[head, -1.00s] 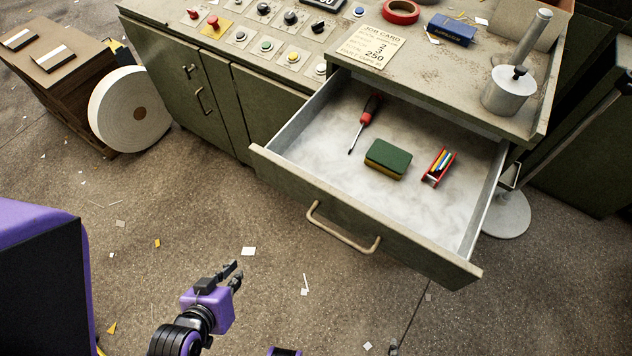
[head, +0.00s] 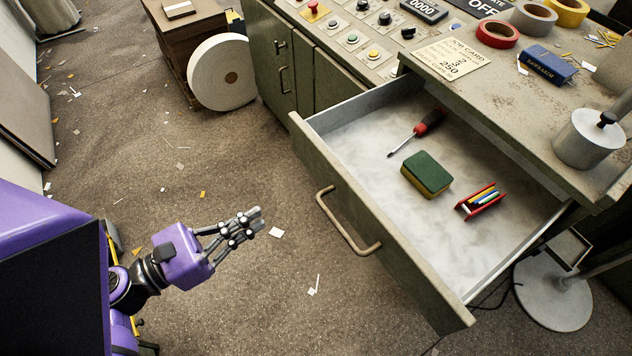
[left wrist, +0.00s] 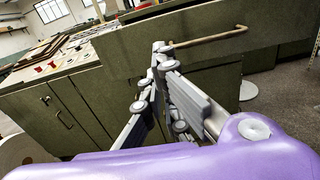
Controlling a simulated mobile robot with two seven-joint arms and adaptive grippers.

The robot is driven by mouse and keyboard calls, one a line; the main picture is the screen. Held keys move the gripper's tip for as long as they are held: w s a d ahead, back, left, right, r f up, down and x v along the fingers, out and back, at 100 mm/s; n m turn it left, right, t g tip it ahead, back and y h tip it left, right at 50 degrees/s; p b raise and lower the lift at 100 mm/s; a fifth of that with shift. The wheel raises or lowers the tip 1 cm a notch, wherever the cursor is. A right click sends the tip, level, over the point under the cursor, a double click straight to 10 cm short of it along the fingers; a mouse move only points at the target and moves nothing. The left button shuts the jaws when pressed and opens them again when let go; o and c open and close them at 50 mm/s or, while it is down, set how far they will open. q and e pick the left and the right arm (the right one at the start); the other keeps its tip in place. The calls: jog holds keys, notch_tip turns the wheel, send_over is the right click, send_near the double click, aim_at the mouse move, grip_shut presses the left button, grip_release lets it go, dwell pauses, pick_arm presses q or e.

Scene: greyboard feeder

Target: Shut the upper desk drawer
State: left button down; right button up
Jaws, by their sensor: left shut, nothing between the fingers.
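The upper desk drawer (head: 378,230) stands pulled far out of the green desk, with a bar handle (head: 346,222) on its front. It holds a red-handled screwdriver (head: 417,131), a green and yellow sponge (head: 426,174) and a small red holder with coloured sticks (head: 481,200). My left gripper (head: 256,219) is shut and empty, to the left of the drawer front and apart from it. In the left wrist view the gripper's fingertips (left wrist: 160,52) show in front of the drawer front (left wrist: 200,48) and its handle (left wrist: 210,37). My right gripper is not in view.
The desk top carries a job card (head: 452,57), tape rolls (head: 497,34), a blue box (head: 548,64) and a metal cylinder (head: 588,138). A white paper roll (head: 222,73) stands on the floor at the back. The floor before the drawer is clear apart from scraps.

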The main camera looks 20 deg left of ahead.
aim_at(325, 176)
pick_arm(q)
jog(key=p+x, duration=0.2)
jog(key=x, duration=1.1)
jog(key=shift+w+a+f+p, duration=0.1)
jog(key=shift+w+a+p, duration=0.1)
jog(key=shift+p, duration=0.1)
jog(key=shift+w+d+f, duration=0.1)
jog(key=shift+w+d, duration=0.2)
jog(key=shift+w, duration=0.05)
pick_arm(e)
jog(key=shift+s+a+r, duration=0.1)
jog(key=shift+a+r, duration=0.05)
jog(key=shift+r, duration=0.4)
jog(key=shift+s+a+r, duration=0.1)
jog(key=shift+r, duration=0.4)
